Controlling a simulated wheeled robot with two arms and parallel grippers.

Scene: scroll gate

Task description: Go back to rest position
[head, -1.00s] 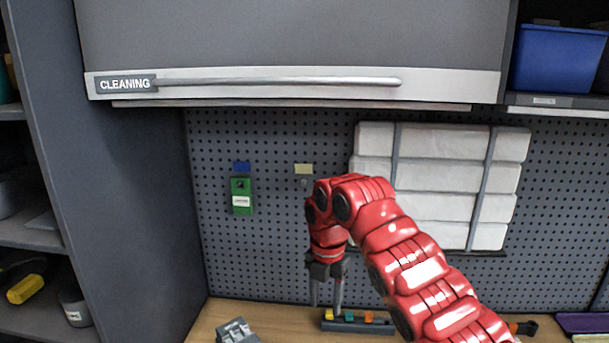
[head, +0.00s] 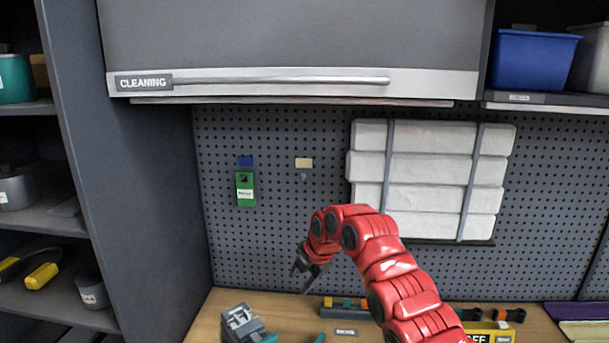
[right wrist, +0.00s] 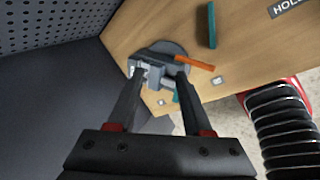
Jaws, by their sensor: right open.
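My right gripper (head: 305,278) hangs at the end of my red arm in front of the pegboard, above the wooden bench. In the right wrist view its two fingers (right wrist: 170,85) stand apart with nothing held between them. Beyond the fingertips a grey vise-like device (right wrist: 158,68) sits on the bench; it also shows in the head view (head: 243,324), to the lower left of the gripper. My left gripper is in no view.
The wooden bench (head: 285,318) carries a rack with coloured pieces (head: 350,303). A grey cabinet labelled CLEANING (head: 300,40) hangs above, shut. A green tag (head: 246,190) hangs on the pegboard (head: 290,230). Open shelves (head: 40,220) stand at left, a blue bin (head: 535,60) at upper right.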

